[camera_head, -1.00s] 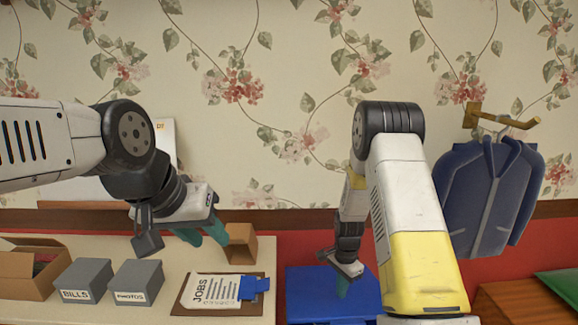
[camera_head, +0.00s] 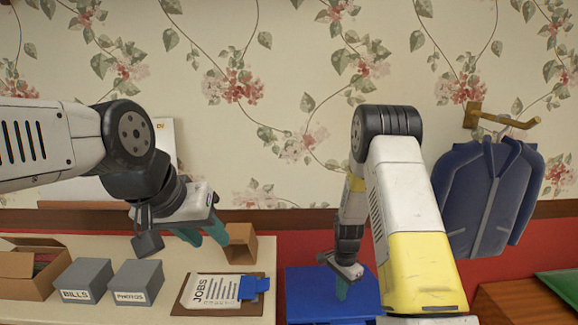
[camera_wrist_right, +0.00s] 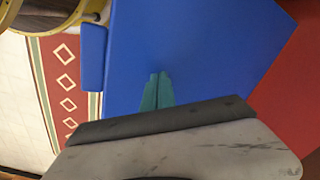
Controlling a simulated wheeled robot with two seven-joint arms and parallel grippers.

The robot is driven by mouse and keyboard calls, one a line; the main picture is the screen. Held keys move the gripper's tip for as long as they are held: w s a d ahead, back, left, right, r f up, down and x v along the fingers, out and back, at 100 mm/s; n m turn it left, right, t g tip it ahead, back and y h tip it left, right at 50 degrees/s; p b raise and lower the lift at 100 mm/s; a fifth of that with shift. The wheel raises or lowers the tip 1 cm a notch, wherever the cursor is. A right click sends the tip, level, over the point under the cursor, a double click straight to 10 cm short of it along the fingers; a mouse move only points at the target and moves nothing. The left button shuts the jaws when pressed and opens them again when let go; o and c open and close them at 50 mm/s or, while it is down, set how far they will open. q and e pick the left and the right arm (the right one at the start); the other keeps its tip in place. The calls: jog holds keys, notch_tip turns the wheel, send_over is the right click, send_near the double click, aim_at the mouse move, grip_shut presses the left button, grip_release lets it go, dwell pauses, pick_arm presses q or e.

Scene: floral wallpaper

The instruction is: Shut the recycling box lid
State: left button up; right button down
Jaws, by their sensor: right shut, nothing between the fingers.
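The blue recycling box (camera_head: 308,293) stands on the floor right of the table, partly hidden behind my right arm. A flat blue panel, apparently its lid, faces up; I cannot tell whether it is fully down. The same blue panel (camera_wrist_right: 215,50) fills the middle of the right wrist view, with a small blue tab (camera_wrist_right: 94,58) at its left edge. My right gripper (camera_head: 342,291) is shut and empty over the panel, its teal fingertips (camera_wrist_right: 157,76) pointing at it; contact is unclear. My left gripper (camera_head: 203,236) is open and empty above the table, away from the box.
The table (camera_head: 120,312) holds a cardboard box (camera_head: 20,275), grey boxes marked BILLS (camera_head: 82,280) and PHOTOS (camera_head: 137,282), a clipboard (camera_head: 213,291) and a small brown box (camera_head: 240,243). A blue jacket (camera_head: 480,195) hangs on the wall at right, above wooden furniture (camera_head: 515,303).

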notch_tip(320, 180, down, 10)
jog(key=shift+r, duration=0.2)
dwell(1.4)
jog(key=shift+r, duration=0.1)
jog(key=shift+r, duration=6.65)
jog(key=shift+r, duration=0.1)
jog(key=s+a+r+n+t+y, duration=0.1)
jog(key=s+r+n, duration=0.2)
jog(key=r, duration=0.8)
jog(key=s+a+r+n+t+y, duration=0.15)
jog(key=s+r, duration=0.25)
jog(key=r, duration=0.8)
jog(key=s+r+n+t, duration=0.2)
jog(key=s+r+n, duration=0.2)
jog(key=s, duration=0.4)
jog(key=s+r+n+t, duration=0.1)
jog(key=s+r+n, duration=0.2)
jog(key=s+r, duration=0.4)
jog(key=shift+s+d+r+n+t, duration=0.15)
jog(key=shift+s+n+t, duration=0.2)
jog(key=shift+s, duration=0.8)
